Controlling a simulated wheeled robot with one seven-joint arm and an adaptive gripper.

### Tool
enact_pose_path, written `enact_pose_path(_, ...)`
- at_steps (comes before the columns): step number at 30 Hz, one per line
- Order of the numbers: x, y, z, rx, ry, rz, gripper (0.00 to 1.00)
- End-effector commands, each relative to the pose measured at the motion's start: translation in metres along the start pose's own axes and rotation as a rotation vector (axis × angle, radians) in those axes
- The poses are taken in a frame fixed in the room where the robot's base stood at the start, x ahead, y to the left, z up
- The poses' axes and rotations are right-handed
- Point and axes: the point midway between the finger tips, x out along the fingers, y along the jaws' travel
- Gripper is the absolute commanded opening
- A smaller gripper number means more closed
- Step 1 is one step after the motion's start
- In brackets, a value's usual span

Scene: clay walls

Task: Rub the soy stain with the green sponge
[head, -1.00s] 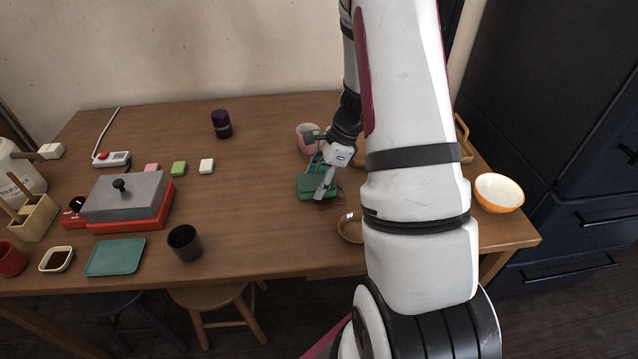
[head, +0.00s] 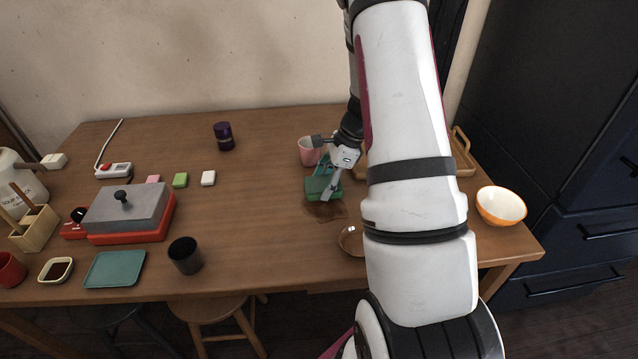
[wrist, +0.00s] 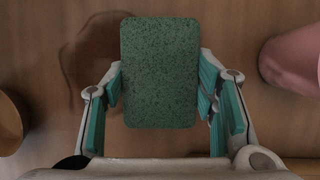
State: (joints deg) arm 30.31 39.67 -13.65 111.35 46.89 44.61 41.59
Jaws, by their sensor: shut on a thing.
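The green sponge (head: 320,189) is held in my gripper (head: 327,180), low at the table's middle right. The wrist view shows the sponge (wrist: 160,72) as a speckled green block between the teal finger pads. My gripper is shut on it. The brown soy stain (head: 327,211) lies on the wood just in front of the sponge, with its far part hidden behind it. I cannot tell whether the sponge touches the table. A dark curved patch beside the sponge in the wrist view may be stain or shadow.
A pink cup (head: 311,151) stands just behind my gripper. A small brown bowl (head: 351,240) sits close in front, partly behind my arm. An orange bowl (head: 501,206) is at the right. A dark cup (head: 185,255) stands at the front left. The table between is clear.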

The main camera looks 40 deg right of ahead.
Motion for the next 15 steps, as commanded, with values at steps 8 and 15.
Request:
enact_pose_path(8,-0.004,0.005,-0.009,0.000,-0.001,0.000,0.31)
enact_pose_path(15,-0.003,0.024,-0.008,0.001,-0.002,0.000,0.31)
